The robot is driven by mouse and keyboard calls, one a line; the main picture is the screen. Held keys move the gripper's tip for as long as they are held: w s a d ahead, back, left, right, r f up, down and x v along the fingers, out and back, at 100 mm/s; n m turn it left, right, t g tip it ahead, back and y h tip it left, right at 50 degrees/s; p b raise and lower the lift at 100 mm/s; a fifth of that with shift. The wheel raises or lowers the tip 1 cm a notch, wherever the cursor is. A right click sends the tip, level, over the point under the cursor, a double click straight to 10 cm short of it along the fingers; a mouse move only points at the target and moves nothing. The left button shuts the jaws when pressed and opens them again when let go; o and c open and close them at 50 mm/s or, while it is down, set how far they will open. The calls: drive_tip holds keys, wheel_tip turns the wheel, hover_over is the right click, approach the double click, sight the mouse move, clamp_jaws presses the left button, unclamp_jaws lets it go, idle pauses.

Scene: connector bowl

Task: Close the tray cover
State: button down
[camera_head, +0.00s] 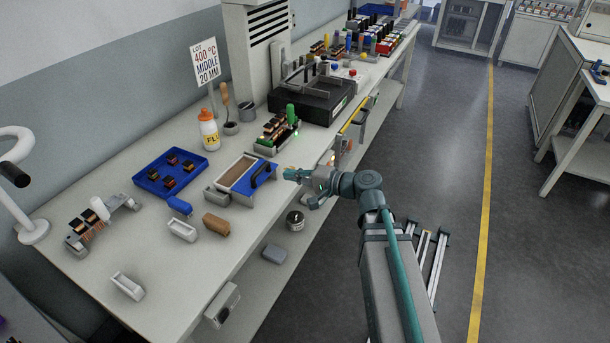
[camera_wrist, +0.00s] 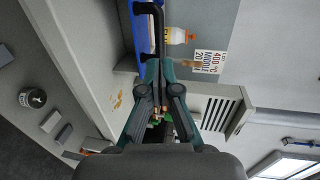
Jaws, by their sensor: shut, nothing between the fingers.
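The tray (camera_head: 219,192) is a grey box on the bench, with a brown inside showing on its left part. Its blue cover (camera_head: 256,183) with a black arched handle (camera_head: 262,172) lies over the right part, so the tray stands partly open. My gripper (camera_head: 287,172) is just right of the cover, above the bench's front edge, shut and empty. In the wrist view, my gripper (camera_wrist: 159,66) points at the handle (camera_wrist: 159,25), with the blue cover (camera_wrist: 141,38) beside it. Whether the fingertips touch the handle I cannot tell.
A blue parts tray (camera_head: 150,180), a blue block (camera_head: 180,206), a brown block (camera_head: 216,224) and a white bin (camera_head: 182,231) lie to the left. A component board (camera_head: 277,134) and white bottle (camera_head: 208,132) stand behind. Open floor lies right of the bench.

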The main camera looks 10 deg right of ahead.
sight(263, 170)
drive_tip(key=p+x, duration=0.1)
drive_tip(key=x, duration=0.6)
drive_tip(key=shift+w+a, duration=0.15)
drive_tip(key=shift+a, duration=0.1)
drive_tip(key=shift+w, duration=0.1)
